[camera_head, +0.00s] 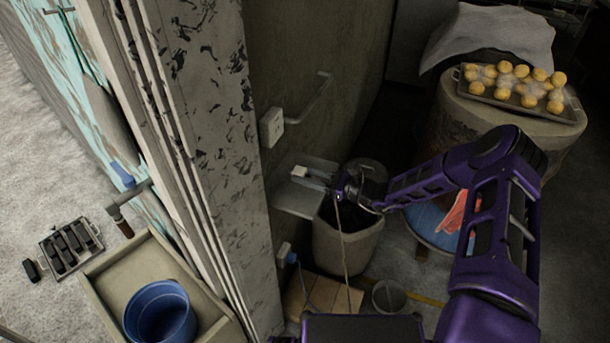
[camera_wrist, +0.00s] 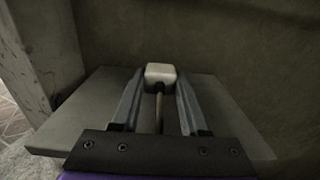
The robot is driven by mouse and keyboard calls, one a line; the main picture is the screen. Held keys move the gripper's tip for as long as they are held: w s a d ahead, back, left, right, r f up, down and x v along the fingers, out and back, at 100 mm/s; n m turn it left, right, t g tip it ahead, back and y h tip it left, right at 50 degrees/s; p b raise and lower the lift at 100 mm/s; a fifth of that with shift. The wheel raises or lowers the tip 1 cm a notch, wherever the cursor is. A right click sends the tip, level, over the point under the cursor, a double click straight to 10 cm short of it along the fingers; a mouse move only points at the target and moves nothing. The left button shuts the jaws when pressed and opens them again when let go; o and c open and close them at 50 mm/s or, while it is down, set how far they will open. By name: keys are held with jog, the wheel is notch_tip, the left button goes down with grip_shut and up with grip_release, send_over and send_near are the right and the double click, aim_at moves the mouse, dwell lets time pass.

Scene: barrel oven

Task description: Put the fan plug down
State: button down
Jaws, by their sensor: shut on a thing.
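The fan plug (camera_wrist: 160,74) is a small pale block with a cord running back from it between the fingers. My gripper (camera_wrist: 159,82) is shut on it, with one finger on each side. In the head view the plug (camera_head: 299,171) shows at the tips of my gripper (camera_head: 303,174), over a small grey wall shelf (camera_head: 290,204). The shelf also lies beneath the fingers in the wrist view (camera_wrist: 85,115). I cannot tell whether the plug touches the shelf. The cord (camera_head: 343,245) hangs down from my gripper toward the floor.
A white wall box (camera_head: 271,128) with a bent pipe (camera_head: 312,98) is above the shelf. A lower socket (camera_head: 286,252) holds a blue plug. A bin (camera_head: 347,245) stands below my wrist. A tray of buns (camera_head: 521,88) rests on a barrel at the right. A concrete pillar (camera_head: 215,150) stands left.

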jog(key=shift+f+b, duration=0.55)
jog(key=shift+c, duration=2.1)
grip_release()
jog(key=shift+r, duration=0.2)
jog(key=v, duration=1.2)
jog(key=shift+r+p, duration=0.45)
